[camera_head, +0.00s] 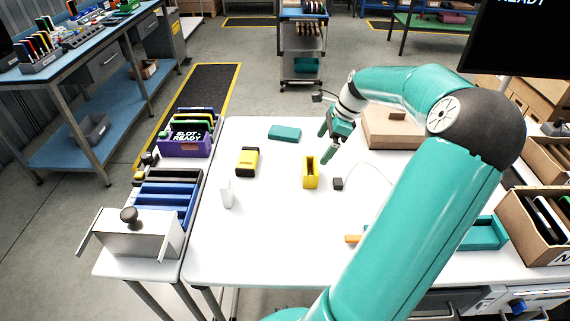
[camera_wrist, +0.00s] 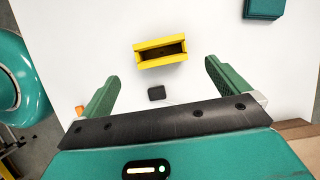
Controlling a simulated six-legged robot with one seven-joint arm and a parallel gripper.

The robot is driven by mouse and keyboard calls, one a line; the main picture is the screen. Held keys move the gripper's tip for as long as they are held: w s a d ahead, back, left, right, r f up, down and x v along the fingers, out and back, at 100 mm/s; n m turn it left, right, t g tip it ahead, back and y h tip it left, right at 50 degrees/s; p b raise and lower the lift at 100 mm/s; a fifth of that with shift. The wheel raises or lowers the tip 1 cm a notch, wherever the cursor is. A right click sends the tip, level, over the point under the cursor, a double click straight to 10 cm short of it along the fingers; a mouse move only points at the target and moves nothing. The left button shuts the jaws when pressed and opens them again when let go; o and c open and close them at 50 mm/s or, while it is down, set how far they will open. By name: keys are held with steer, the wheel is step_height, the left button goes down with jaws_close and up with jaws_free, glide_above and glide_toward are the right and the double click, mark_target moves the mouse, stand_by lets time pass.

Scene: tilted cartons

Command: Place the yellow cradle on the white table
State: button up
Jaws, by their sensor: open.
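The yellow cradle (camera_head: 310,173), a small open-topped holder with a dark hollow, stands on the white table (camera_head: 270,240). It also shows in the wrist view (camera_wrist: 161,64), ahead of the fingers and roughly centred between them. My gripper (camera_head: 326,142) is open and empty. It hangs over the table, just behind and to the right of the cradle in the head view. I cannot tell the exact height above the table.
A small dark block (camera_head: 338,183) lies right of the cradle. A yellow-and-black block (camera_head: 247,161), a teal block (camera_head: 285,133) and a white upright piece (camera_head: 227,193) stand left. A cardboard box (camera_head: 392,133) is behind right. The table's front middle is clear.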

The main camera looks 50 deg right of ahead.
steer(key=w+a+r+n+g+h, duration=0.15)
steer(key=a+n, duration=0.25)
steer(key=a, duration=0.4)
steer(key=w+a+r+n+h, duration=0.1)
steer(key=w+a+r+n, duration=0.2)
steer(key=a, duration=0.5)
steer(key=w+a+n+g+h, duration=0.1)
steer(key=w+a+n, duration=0.1)
steer(key=a+n, duration=0.4)
steer(key=s+a+r+n+t, duration=0.1)
steer(key=s+a+r+n, duration=0.1)
steer(key=a+n, duration=0.3)
steer(key=s+a+r+n+t, duration=0.2)
steer(key=s+a+n, duration=0.3)
steer(key=a, duration=0.5)
steer(key=s+a+r+n+t, duration=0.1)
steer(key=s+a+r+n, duration=0.1)
steer(key=s+a+n, duration=0.2)
steer(key=a, duration=0.3)
steer(key=shift+a+r+n+t+y, duration=0.15)
steer(key=shift+r+n+t+y, duration=0.1)
steer(key=shift+n+t+y, duration=0.15)
